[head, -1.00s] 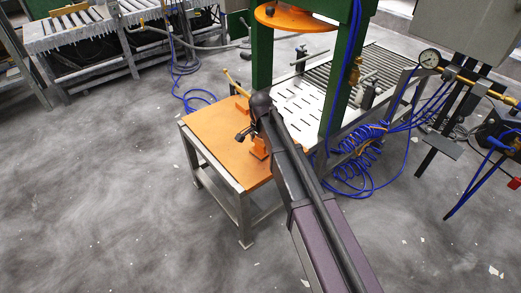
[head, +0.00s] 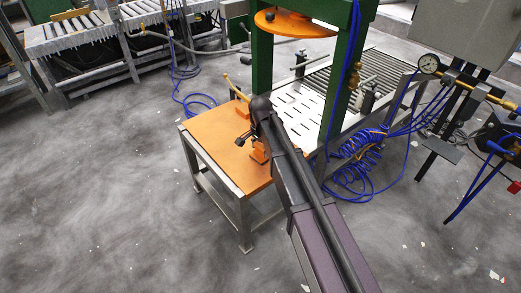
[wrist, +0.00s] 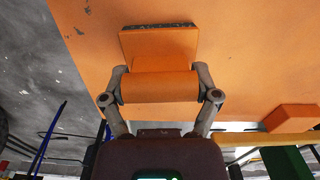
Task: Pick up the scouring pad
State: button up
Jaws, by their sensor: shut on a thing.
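The scouring pad appears to be the orange block (wrist: 158,44) with a dark speckled layer along its far edge and a rounded orange grip (wrist: 160,87). My gripper (wrist: 159,80) is shut on that grip, one finger on each side. In the head view my gripper (head: 243,138) is over the orange-topped table (head: 210,129), and an orange part of the held pad (head: 258,153) shows beside it, partly hidden by my arm. Whether the pad touches the tabletop, I cannot tell.
Another orange block (wrist: 293,117) with a yellowish bar (wrist: 265,139) is on the table, to the right in the wrist view. A green press frame (head: 338,85) with a round orange plate (head: 295,24) stands behind. Blue hoses (head: 358,150) lie to the right.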

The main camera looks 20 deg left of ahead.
aim_at(260, 145)
jog(key=shift+r+p, duration=1.5)
jog(key=shift+r, duration=0.15)
jog(key=s+d+r+p, duration=0.1)
jog(key=s+d, duration=0.7)
jog(key=s, duration=0.5)
jog(key=shift+s+r, duration=0.2)
jog(key=shift+s, duration=0.2)
jog(key=o, duration=0.4)
jog(key=shift+c, duration=0.7)
notch_tip(260, 145, up, 53)
jog(key=p, duration=5.3)
jog(key=shift+f, duration=0.15)
